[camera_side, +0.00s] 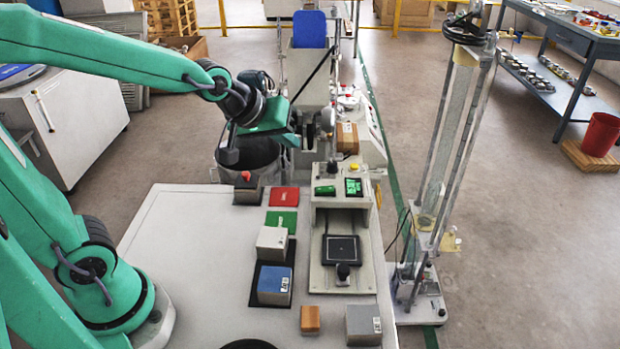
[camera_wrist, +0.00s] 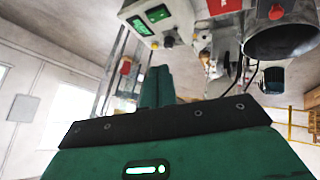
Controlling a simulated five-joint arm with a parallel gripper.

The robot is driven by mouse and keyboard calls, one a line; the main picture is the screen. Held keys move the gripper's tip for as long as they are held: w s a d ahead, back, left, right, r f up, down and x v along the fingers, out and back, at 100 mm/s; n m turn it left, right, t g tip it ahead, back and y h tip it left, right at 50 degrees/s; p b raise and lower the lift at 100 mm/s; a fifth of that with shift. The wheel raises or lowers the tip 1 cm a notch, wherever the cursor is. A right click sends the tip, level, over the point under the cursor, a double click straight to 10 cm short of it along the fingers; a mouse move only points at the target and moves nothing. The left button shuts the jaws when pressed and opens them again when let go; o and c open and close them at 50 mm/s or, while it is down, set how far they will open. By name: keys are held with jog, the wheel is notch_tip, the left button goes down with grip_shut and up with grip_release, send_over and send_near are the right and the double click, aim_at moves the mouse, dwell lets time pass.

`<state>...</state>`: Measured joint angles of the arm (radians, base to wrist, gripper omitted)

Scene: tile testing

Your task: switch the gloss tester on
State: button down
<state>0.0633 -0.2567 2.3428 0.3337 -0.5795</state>
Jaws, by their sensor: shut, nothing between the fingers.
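The gloss tester (camera_side: 323,250) stands on the right part of the white bench, with a dark square tile (camera_side: 341,249) on its stage. Its head carries a lit green display (camera_side: 353,187) and a smaller green rocker-like part (camera_side: 325,190); a dark knob stands above them. In the wrist view the tester (camera_wrist: 134,8) appears upside down at the top, its green display (camera_wrist: 158,13) lit. My gripper (camera_side: 229,157) is shut and empty, hanging up and left of the tester head, clear of it. Whether the rocker is pressed cannot be told.
A dark box with a red button (camera_side: 247,179) sits left of the tester, beside red (camera_side: 283,196) and green (camera_side: 281,221) pads. A white block (camera_side: 272,242), blue block (camera_side: 273,287), orange block (camera_side: 310,319) and grey block (camera_side: 363,325) stand nearer.

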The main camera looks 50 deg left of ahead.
jog(key=w+d+f+n+t, duration=0.1)
jog(key=w+f+n, duration=0.1)
jog(key=w, duration=0.4)
jog(key=shift+d+f, duration=0.15)
jog(key=shift+d, duration=0.15)
jog(key=shift+f, duration=0.15)
jog(key=shift+f, duration=4.25)
jog(key=shift+f, duration=0.4)
jog(key=shift+r, duration=0.5)
notch_tip(320, 180, up, 5)
jog(key=shift+f, duration=0.1)
jog(key=shift+s, duration=0.1)
dwell(0.5)
